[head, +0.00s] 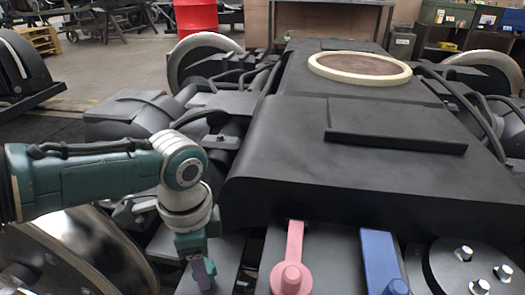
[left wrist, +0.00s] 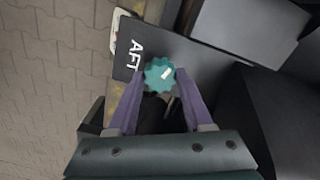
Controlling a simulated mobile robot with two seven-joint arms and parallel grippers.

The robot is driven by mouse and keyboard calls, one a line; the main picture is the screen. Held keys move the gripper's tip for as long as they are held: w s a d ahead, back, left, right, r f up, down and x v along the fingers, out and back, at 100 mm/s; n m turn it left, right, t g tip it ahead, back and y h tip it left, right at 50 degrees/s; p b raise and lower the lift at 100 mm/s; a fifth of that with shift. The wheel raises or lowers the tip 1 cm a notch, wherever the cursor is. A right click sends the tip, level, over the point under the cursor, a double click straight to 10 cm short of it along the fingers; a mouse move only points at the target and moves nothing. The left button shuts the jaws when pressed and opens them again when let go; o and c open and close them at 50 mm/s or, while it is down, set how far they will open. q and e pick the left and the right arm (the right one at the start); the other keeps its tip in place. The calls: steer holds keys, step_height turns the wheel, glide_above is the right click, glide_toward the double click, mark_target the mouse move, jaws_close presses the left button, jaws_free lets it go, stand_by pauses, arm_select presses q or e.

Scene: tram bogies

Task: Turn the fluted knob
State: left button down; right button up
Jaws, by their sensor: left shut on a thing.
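The fluted knob (left wrist: 159,75) is teal with a white pointer mark, seen from above in the left wrist view. In the head view my left gripper (head: 203,272) reaches down at the lower middle left, and the knob is hidden there. My right gripper is in neither view.
A pink lever (head: 293,250) and a blue lever (head: 380,262) lie to the right of my left gripper. A round black hub with bolts (head: 470,270) is at the lower right. The large black bogie frame (head: 300,140) rises behind. A wheel (head: 85,250) stands at the lower left.

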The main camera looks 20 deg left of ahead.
arm_select(q)
steer(key=n+p, duration=0.2)
steer(key=n, duration=0.3)
steer(key=shift+r+n, duration=0.1)
steer(key=shift+n, duration=0.3)
steer(key=n+p, duration=0.1)
steer(key=n, duration=0.9)
steer(key=shift+n+p, duration=0.3)
steer(key=shift+n, duration=0.1)
steer(key=n, duration=0.5)
steer(key=shift+n, duration=0.3)
steer(key=shift+c, duration=1.5)
jaws_free()
